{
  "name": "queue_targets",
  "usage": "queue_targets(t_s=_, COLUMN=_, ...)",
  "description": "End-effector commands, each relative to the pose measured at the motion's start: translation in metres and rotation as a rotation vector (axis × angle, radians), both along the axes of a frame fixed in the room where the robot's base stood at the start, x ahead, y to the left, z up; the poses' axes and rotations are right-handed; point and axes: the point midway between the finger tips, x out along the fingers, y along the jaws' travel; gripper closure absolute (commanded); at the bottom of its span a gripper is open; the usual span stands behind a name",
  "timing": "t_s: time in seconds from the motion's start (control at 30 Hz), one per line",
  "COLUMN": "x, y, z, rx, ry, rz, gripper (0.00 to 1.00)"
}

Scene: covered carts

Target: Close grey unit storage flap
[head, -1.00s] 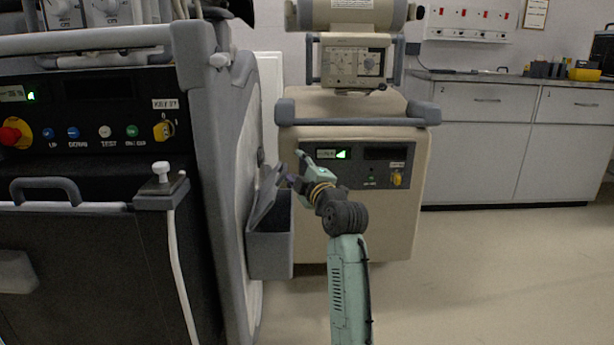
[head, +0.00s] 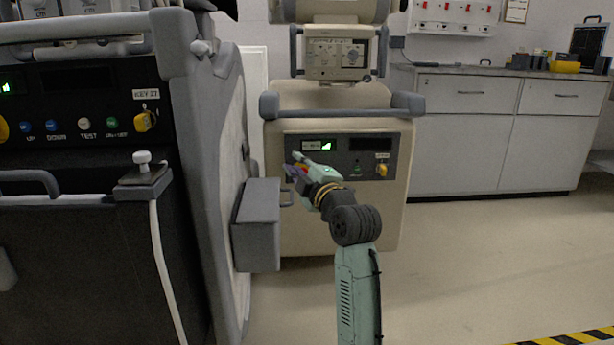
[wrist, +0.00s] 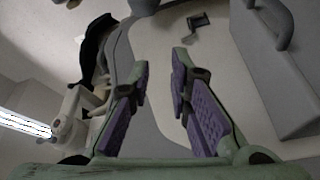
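The grey storage box (head: 256,248) is fixed to the right side of the grey unit (head: 196,130). Its flap (head: 260,196) lies flat across the top of the box and looks shut. A small handle (head: 287,196) sticks out on the box's right. My gripper (head: 290,170) is above and to the right of the flap, apart from it. In the wrist view my gripper (wrist: 160,68) is open, with nothing between its purple-padded fingers. The box (wrist: 270,80) and its handle (wrist: 284,25) show at the right there, clear of the fingers.
A beige cart (head: 340,110) with a control panel stands behind my arm. White cabinets (head: 490,130) line the back right. The floor (head: 480,250) to the right is clear, with a yellow and black stripe (head: 570,338) at the lower right.

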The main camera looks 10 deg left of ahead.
Motion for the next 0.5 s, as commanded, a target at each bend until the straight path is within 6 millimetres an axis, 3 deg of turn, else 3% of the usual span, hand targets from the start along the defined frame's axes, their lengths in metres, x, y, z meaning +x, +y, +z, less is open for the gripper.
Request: queue_targets(t_s=0.5, x=-0.028, y=-0.023, z=-0.003, rx=0.000, ry=0.000, rz=-0.001, gripper=0.82)
